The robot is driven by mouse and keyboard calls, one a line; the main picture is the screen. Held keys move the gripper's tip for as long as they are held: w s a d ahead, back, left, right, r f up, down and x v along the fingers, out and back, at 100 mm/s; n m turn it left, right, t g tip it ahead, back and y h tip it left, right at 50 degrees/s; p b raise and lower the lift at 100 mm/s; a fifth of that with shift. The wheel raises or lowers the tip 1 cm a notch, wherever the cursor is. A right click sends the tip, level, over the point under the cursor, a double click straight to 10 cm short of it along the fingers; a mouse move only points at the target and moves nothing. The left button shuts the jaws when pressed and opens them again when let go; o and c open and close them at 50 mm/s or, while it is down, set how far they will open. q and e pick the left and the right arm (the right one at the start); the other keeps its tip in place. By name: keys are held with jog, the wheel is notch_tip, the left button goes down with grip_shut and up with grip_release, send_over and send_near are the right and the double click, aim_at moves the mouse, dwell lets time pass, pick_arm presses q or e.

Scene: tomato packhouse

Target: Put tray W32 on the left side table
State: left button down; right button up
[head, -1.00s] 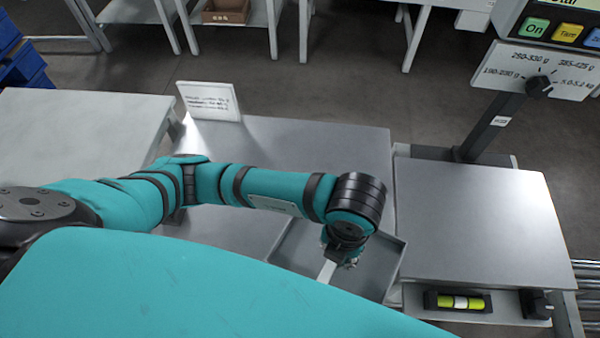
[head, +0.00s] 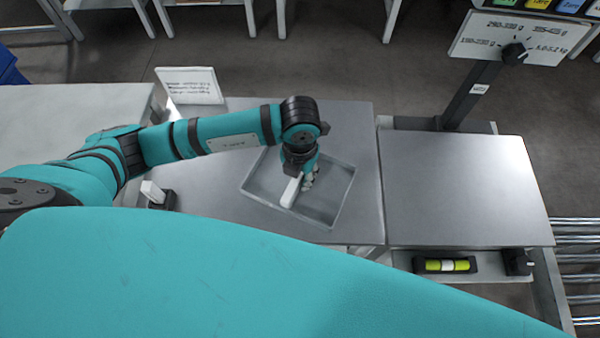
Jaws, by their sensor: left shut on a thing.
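A shallow grey tray (head: 340,190) is over the steel table (head: 235,215) left of the scale. No W32 marking is readable on it. My left gripper (head: 304,183) reaches down over the tray and is shut on it; the fingertips and the grip are partly hidden by the wrist. A white block-like piece (head: 291,191) shows beside the fingers. I cannot tell whether the tray rests on the steel or hangs just above it. A pale table (head: 70,125) stands at the far left, its top bare where visible. My right gripper is not in view.
A scale with a flat plate (head: 460,190) and a dial sign (head: 510,40) stands at the right. A white text sign (head: 190,86) stands at the table's back left. A small black-and-white object (head: 158,195) sits near my left arm, which spans the table.

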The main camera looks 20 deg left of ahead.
pick_arm(q)
jog(key=shift+f, duration=0.1)
jog(key=shift+f, duration=0.15)
jog(key=c, duration=1.2)
grip_release()
notch_tip(320, 180, up, 12)
jog(key=shift+r, duration=0.25)
